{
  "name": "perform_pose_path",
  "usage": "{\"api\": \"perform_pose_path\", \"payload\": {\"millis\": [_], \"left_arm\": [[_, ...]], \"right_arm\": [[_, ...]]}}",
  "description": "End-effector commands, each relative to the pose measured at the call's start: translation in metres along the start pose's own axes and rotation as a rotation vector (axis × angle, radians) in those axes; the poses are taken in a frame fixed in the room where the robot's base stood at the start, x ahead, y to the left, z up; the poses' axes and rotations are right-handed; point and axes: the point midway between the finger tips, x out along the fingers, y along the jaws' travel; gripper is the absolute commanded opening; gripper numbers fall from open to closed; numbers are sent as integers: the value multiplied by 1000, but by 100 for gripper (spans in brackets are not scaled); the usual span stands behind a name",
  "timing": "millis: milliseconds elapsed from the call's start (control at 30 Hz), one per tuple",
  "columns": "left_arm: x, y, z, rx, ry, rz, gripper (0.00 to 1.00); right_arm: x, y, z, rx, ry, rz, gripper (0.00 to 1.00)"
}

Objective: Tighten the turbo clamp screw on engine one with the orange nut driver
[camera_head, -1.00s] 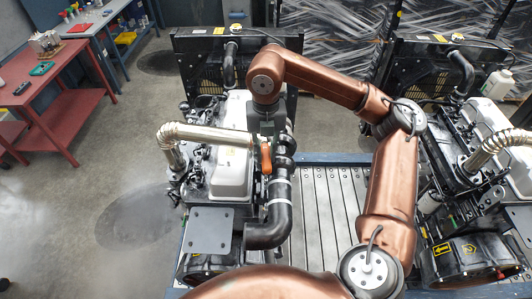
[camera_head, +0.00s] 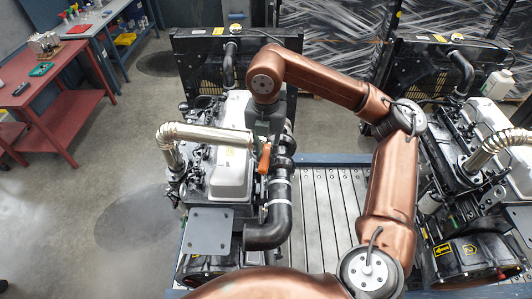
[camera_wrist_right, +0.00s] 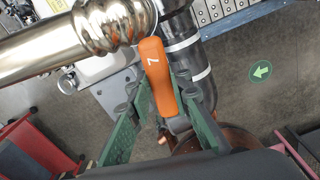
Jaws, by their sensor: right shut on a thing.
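The orange nut driver (camera_head: 264,158) shows in the head view as an orange handle beside the valve cover of engine one (camera_head: 228,170), the left engine. In the right wrist view the nut driver (camera_wrist_right: 159,78), marked 7, stands between the two green fingers of my right gripper (camera_wrist_right: 157,92). My right gripper (camera_head: 264,138) is shut on it, above the turbo side of the engine. The driver's handle end overlaps the silver bellows pipe (camera_wrist_right: 105,25) in the wrist view. The driver's tip and the clamp screw are hidden. My left gripper is not in view.
A black pipe with pale bands (camera_head: 279,205) runs close to the right of the driver. A second engine (camera_head: 455,190) stands at the right. A slotted plate (camera_head: 325,215) lies between the engines. A red table (camera_head: 40,88) stands at the far left, with open floor before it.

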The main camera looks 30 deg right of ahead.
Motion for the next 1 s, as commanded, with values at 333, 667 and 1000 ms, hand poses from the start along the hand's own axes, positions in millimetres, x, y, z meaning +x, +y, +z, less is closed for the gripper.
{"api": "perform_pose_path", "payload": {"millis": [333, 667, 1000], "left_arm": [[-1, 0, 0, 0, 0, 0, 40], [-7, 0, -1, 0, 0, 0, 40], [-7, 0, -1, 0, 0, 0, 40]], "right_arm": [[-2, 0, 0, 0, -1, 1, 0], [-12, 0, 0, -1, 0, 1, 0], [-11, 0, 0, -10, 0, 1, 0]]}}
